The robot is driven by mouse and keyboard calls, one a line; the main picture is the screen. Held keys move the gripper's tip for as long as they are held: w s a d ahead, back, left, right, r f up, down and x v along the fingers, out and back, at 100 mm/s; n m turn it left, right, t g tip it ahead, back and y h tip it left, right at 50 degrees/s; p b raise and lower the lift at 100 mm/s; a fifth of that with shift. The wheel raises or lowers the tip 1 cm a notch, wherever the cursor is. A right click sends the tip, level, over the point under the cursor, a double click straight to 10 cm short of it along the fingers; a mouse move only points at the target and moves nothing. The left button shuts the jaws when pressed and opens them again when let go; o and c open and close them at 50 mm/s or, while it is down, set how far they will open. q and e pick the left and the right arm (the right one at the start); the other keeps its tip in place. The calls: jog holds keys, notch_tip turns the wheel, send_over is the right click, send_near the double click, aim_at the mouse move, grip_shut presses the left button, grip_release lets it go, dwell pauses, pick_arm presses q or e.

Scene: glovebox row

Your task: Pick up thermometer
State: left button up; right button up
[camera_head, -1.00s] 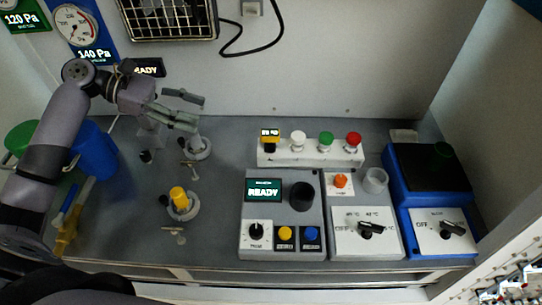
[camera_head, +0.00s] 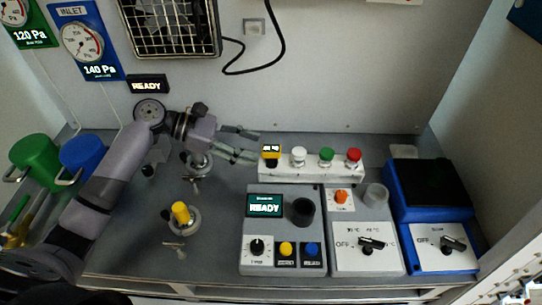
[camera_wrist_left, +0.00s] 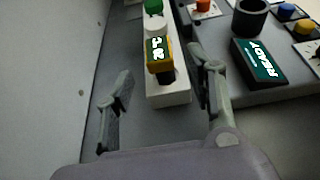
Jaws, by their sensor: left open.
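The thermometer (camera_head: 271,151) is a small yellow device with a lit dark display and a dark lower part. It stands upright at the left end of a white rack (camera_head: 310,172). In the left wrist view the thermometer (camera_wrist_left: 158,52) shows between and beyond the open fingers. My left gripper (camera_head: 255,146) is open and empty, just left of the thermometer, with its fingers pointing toward it. I see no contact. My right gripper is not in view.
White, green and red knobs (camera_head: 326,155) stand along the same rack. A grey READY console (camera_head: 276,228) is in front, with a blue-cased unit (camera_head: 438,262) at right. A yellow-topped piece (camera_head: 181,212) stands at left. Green and blue cups (camera_head: 84,155) are at far left.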

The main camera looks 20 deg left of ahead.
aim_at(266, 151)
pick_arm(q)
jog(key=x, duration=0.4)
jog(key=shift+w+d+f, duration=0.1)
jog(key=shift+d, duration=0.25)
jog(key=shift+a, duration=0.1)
grip_shut()
